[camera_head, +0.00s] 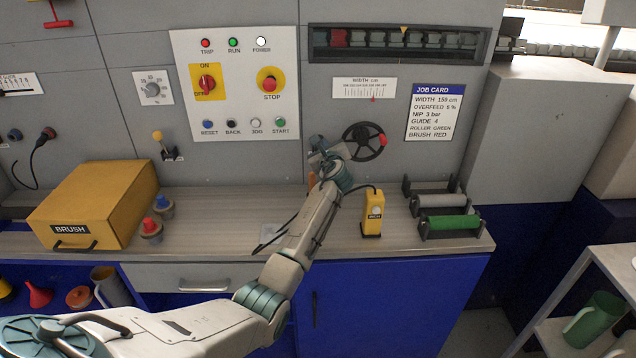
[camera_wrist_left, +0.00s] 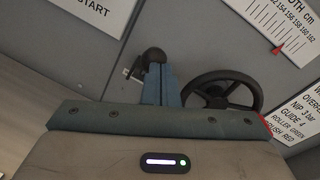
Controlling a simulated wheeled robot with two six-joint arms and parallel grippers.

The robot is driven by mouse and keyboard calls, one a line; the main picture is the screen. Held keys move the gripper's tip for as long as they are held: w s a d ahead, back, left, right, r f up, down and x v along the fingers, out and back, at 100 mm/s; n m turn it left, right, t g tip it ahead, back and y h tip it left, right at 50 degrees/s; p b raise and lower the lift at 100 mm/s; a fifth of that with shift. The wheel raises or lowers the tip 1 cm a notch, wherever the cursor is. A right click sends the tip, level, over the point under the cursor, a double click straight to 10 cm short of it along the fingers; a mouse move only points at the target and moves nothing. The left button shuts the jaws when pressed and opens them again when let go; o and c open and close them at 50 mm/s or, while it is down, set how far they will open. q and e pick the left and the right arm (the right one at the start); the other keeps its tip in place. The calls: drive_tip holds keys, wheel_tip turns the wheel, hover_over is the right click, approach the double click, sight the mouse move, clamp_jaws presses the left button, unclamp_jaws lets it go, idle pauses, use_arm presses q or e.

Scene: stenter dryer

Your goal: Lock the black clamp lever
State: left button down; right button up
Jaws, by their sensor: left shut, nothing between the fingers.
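The black clamp lever shows in the left wrist view as a round black knob (camera_wrist_left: 153,56) with a small metal bracket beside it on the grey panel. My left gripper (camera_wrist_left: 160,84) is shut and empty, with its fingertips just below the knob in that view; I cannot tell whether they touch it. In the head view, my left gripper (camera_head: 322,148) is at the panel just left of the black handwheel (camera_head: 364,141), and it hides most of the lever. The handwheel, with its red knob, also shows in the left wrist view (camera_wrist_left: 222,92). My right gripper is not in view.
A worktop (camera_head: 240,215) runs below the panel. On it are a yellow brush box (camera_head: 95,200), a yellow device with a cable (camera_head: 373,213), and grey and green rollers (camera_head: 450,222) on a stand. The control panel (camera_head: 240,85) and job card (camera_head: 434,112) are above.

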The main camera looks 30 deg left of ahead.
use_arm(q)
drive_tip(key=shift+w+a+r+p, duration=0.15)
drive_tip(key=shift+w+a+r, duration=0.15)
drive_tip(key=shift+w+r, duration=0.35)
drive_tip(key=shift+w+a+r+p, duration=0.15)
drive_tip(key=shift+w+a+r, duration=0.2)
drive_tip(key=shift+w+r, duration=0.25)
drive_tip(key=shift+w+a+r+p, duration=0.15)
drive_tip(key=shift+w+a+r, duration=0.15)
drive_tip(key=shift+w+r, duration=0.35)
drive_tip(key=shift+s+r, duration=0.1)
drive_tip(key=shift+r, duration=0.05)
